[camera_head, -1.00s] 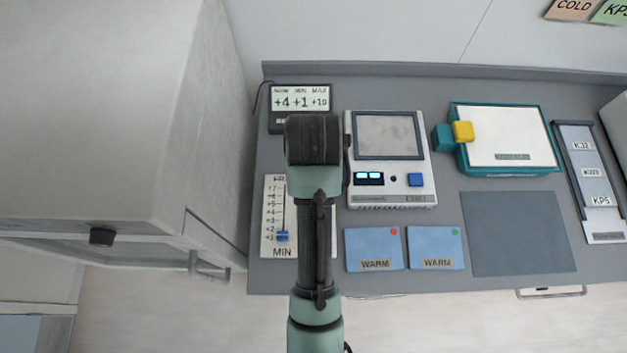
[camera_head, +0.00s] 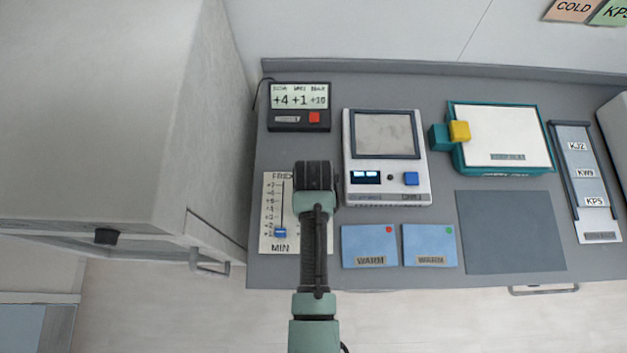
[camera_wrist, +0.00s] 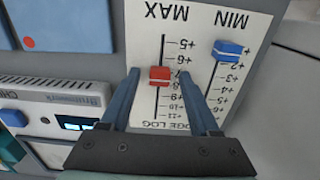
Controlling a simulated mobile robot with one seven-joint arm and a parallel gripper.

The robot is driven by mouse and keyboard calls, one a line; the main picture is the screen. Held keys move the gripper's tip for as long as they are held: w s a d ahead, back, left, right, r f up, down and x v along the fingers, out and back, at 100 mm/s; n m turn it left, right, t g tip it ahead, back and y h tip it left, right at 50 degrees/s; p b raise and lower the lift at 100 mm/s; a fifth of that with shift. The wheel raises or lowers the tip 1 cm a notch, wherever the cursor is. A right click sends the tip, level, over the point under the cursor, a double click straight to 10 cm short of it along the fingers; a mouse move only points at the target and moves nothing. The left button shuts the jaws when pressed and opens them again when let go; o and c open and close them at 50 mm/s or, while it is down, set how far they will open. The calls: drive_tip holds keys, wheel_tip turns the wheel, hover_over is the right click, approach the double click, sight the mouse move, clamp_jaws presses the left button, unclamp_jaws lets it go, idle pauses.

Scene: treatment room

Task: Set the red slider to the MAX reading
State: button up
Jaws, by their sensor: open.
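The red slider (camera_wrist: 159,76) is on the MAX track of the white log card (camera_wrist: 148,45), seen upside down in the wrist view. Its knob is near +7, just past the +6 mark. My gripper (camera_wrist: 159,74) is open, with one finger on each side of the red knob; I cannot tell whether they touch it. The blue slider (camera_wrist: 227,51) is on the MIN track beside it, near its low end. In the head view my arm hides the red slider. The display (camera_head: 299,97) reads +4, +1 and +10, with +10 under MAX.
A device with a grey screen (camera_head: 387,135) and two blue WARM packs (camera_head: 370,246) (camera_head: 430,245) are right of my arm. A teal-edged box (camera_head: 503,135) and a grey mat (camera_head: 511,232) are farther right. A tall cabinet (camera_head: 105,110) is at the left.

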drive_tip(key=shift+f, duration=0.15)
clamp_jaws()
drive_tip(key=shift+w, duration=0.1)
idle(1.4)
